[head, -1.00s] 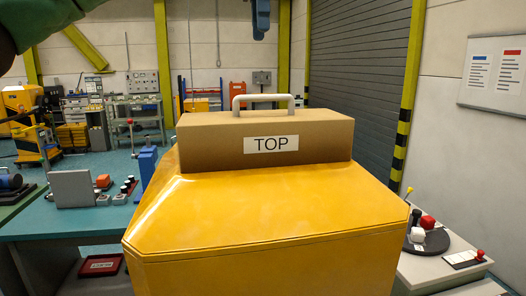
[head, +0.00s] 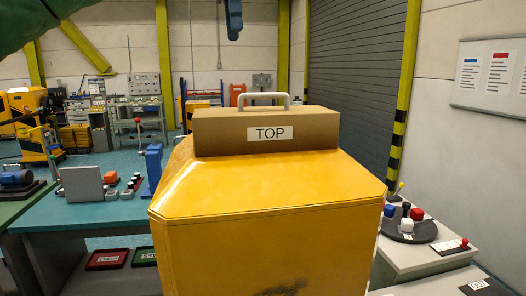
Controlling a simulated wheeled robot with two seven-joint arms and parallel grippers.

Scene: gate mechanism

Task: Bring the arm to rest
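A yellow metal housing (head: 270,235) with sloped shoulders stands right in front of me. A brown block (head: 310,132) labelled TOP, with a grey handle (head: 263,98), sits on it. A dark smudge shows low on the housing's front. A dark green arm link of mine crosses the upper left corner. My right gripper is out of view. I cannot make out a separate mechanism arm.
A teal bench (head: 95,215) at left holds a grey box (head: 82,184) and several small controls. A red tray (head: 107,260) and a green tray (head: 145,257) lie below. At right, a pale cabinet (head: 415,255) carries a dark round plate (head: 412,233) with coloured knobs.

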